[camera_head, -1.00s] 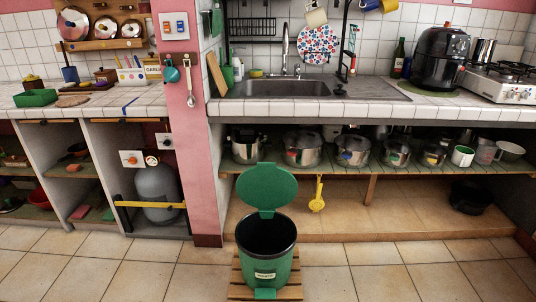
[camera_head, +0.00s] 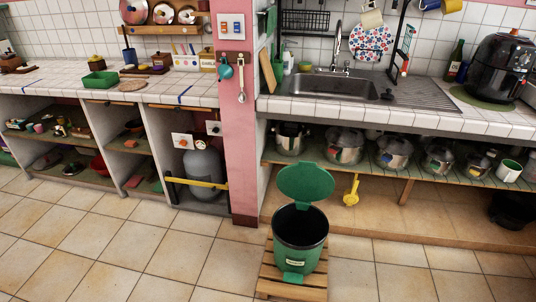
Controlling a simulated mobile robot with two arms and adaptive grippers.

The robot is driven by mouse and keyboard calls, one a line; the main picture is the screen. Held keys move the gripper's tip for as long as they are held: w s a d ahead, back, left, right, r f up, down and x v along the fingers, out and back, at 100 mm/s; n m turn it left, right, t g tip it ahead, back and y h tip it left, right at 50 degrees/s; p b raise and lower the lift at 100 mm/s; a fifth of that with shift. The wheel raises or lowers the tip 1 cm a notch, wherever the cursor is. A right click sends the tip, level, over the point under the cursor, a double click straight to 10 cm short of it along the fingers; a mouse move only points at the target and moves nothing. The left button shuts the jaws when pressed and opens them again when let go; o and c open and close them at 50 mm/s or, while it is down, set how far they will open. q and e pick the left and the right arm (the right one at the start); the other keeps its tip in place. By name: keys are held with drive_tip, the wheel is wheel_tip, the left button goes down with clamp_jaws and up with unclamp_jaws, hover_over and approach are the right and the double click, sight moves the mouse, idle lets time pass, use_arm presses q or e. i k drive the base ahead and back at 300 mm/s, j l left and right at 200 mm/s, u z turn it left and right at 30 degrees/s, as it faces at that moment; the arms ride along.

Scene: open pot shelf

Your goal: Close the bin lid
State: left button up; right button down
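Neither of my grippers shows in this view.
The bin stands on a slatted wooden base (camera_head: 267,272). Behind it is an open shelf (camera_head: 395,172) with several pots under the sink counter, and a yellow strainer (camera_head: 351,190) hangs there. A pink pillar (camera_head: 240,150) stands behind left. The tiled floor (camera_head: 130,240) at left is clear.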

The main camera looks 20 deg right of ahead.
sight(303, 181)
drive_tip(key=i+l+u, duration=0.15)
drive_tip(key=l+u, duration=0.3)
drive_tip(key=l, duration=0.3)
drive_tip(key=l+u, duration=0.45)
drive_tip(key=l, duration=0.3)
drive_tip(key=k+l+u, duration=0.1)
drive_tip(key=l+u, duration=0.35)
drive_tip(key=l, duration=0.35)
